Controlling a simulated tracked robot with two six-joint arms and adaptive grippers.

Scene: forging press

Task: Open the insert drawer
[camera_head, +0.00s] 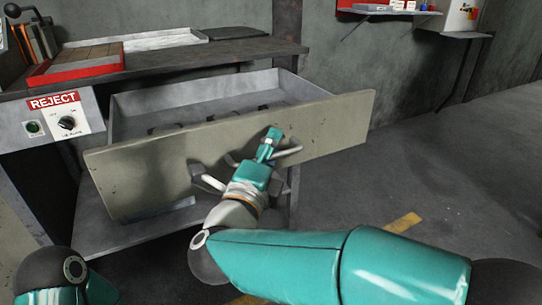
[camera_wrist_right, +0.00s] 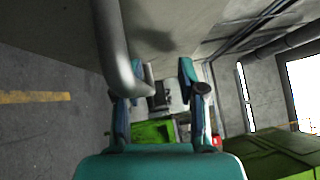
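The insert drawer (camera_head: 235,150) stands pulled out from under the bench, with its inside showing and dark objects in it. Its front carries a grey bar handle (camera_head: 288,153), which also shows in the right wrist view (camera_wrist_right: 110,45). My right gripper (camera_head: 270,143) is at the handle, over its middle, and hides part of it. In the right wrist view its fingers (camera_wrist_right: 158,90) are spread apart, and the bar runs down beside the left-hand finger, with its end between the fingers. I cannot tell whether they touch. My left gripper is out of view; only part of that arm shows at bottom left.
A red tray (camera_head: 75,66) lies on the bench (camera_head: 190,58) above. A wall shelf (camera_head: 390,12) hangs at upper right. The floor (camera_head: 450,160) at right is clear.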

